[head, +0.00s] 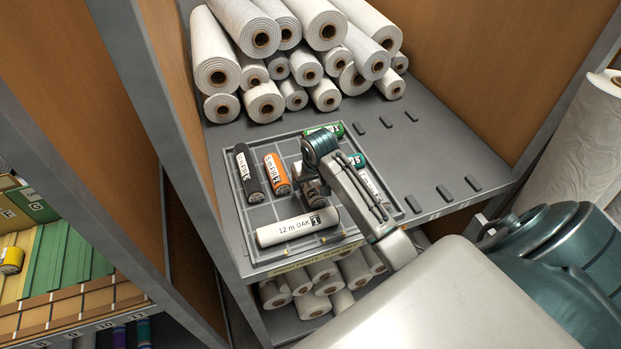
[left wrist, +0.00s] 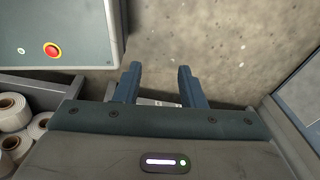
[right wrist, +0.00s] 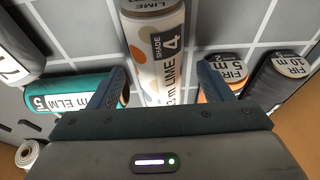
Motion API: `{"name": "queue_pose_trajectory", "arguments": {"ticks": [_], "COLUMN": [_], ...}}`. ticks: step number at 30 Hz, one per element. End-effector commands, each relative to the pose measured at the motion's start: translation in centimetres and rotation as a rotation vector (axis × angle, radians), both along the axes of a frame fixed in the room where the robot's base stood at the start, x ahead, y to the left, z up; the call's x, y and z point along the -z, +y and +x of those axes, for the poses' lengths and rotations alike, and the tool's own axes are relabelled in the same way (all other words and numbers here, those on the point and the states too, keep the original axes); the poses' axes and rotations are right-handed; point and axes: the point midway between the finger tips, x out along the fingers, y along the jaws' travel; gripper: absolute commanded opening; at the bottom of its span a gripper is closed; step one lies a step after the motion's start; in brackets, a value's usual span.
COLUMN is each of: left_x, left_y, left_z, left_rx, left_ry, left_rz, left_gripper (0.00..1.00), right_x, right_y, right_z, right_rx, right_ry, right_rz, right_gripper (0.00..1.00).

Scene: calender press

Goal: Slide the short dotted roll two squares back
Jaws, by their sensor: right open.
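The short dotted roll (right wrist: 158,50) is white with orange and grey dots and a label reading LIME 4. The fingers are open, one on each side of the roll, with gaps showing. In the head view my right gripper (head: 312,185) is low over the middle of the gridded tray (head: 228,180) and hides most of that roll. My left gripper (left wrist: 158,85) is open and empty, away from the tray, above a concrete floor.
On the tray, a black roll (head: 249,172) and an orange roll (head: 277,174) lie left of my gripper. A long white OAK roll (head: 285,231) lies in front, a green roll (head: 338,130) behind, a teal roll (head: 356,160) right. White rolls (head: 218,72) are stacked behind the tray.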

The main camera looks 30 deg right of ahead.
Motion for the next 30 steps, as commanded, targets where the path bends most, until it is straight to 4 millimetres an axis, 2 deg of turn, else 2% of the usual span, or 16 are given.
{"name": "queue_pose_trajectory", "arguments": {"ticks": [4,13,14,21,26,30], "left_x": [-0.4,-0.3,-0.3,-0.3,-0.3,-0.3], "left_y": [0.3,0.2,0.2,0.2,0.0,0.0], "left_z": [0.4,-1.1,-1.1,-1.1,-1.0,-0.9], "left_rx": [0.001,0.001,0.001,0.0,0.0,-0.001], "left_ry": [-0.005,0.014,0.015,0.015,0.014,0.012], "left_rz": [0.003,0.003,0.003,0.001,0.0,0.0], "left_gripper": [0.36,0.36,0.36,0.36,0.36,0.36], "right_x": [1.0,1.2,1.2,1.2,1.1,1.1], "right_y": [0.0,-0.1,-0.1,-0.1,-0.2,-0.4], "right_z": [0.3,0.3,0.3,0.3,0.7,1.9], "right_rx": [-0.001,-0.001,-0.001,-0.001,-0.001,0.0], "right_ry": [0.001,0.0,0.0,0.0,-0.001,-0.001], "right_rz": [0.001,0.0,0.0,0.0,-0.001,0.0], "right_gripper": [0.73,0.73,0.69,0.23,0.23,0.23]}}
